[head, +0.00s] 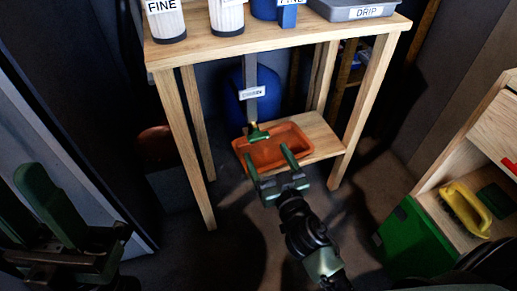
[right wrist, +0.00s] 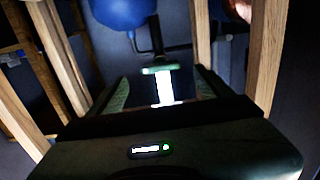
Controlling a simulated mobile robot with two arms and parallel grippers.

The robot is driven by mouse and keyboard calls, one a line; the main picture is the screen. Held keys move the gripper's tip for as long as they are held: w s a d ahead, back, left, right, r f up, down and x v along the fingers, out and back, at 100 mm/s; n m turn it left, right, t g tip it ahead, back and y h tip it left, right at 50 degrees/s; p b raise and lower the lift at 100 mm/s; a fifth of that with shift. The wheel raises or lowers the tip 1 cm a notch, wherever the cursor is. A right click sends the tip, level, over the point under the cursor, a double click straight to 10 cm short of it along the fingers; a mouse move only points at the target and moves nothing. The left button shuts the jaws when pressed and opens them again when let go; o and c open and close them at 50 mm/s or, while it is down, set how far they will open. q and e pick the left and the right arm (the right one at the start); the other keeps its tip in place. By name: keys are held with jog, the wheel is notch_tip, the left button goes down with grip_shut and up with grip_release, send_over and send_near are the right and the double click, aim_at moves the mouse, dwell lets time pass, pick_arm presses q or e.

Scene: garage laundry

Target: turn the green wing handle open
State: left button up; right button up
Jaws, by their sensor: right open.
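The green wing handle (head: 257,133) is at the lower end of a grey vertical pipe (head: 250,85) with a small label, under the wooden bench. In the right wrist view a green crosspiece, seemingly the handle (right wrist: 158,70), shows between my finger outlines with a bright white part below it. My right gripper (head: 269,160) is open and empty, its fingers pointing up toward the handle from the near side. No contact is visible. My left gripper (head: 42,205) is at the lower left, far from the handle; its jaw gap is unclear.
An orange tray (head: 298,133) sits on the low wooden shelf (head: 325,148) below the handle. Bench legs (head: 190,150) stand at both sides. A blue rounded container (head: 265,95) is behind the pipe. At the right are a green bin (head: 408,240) and a yellow-handled brush (head: 466,208).

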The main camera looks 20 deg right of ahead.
aim_at(260, 140)
jog(key=w, duration=0.7)
jog(key=shift+w+a+b, duration=0.1)
jog(key=shift+w+b, duration=0.15)
jog(key=shift+b, duration=0.05)
jog(key=c, duration=1.4)
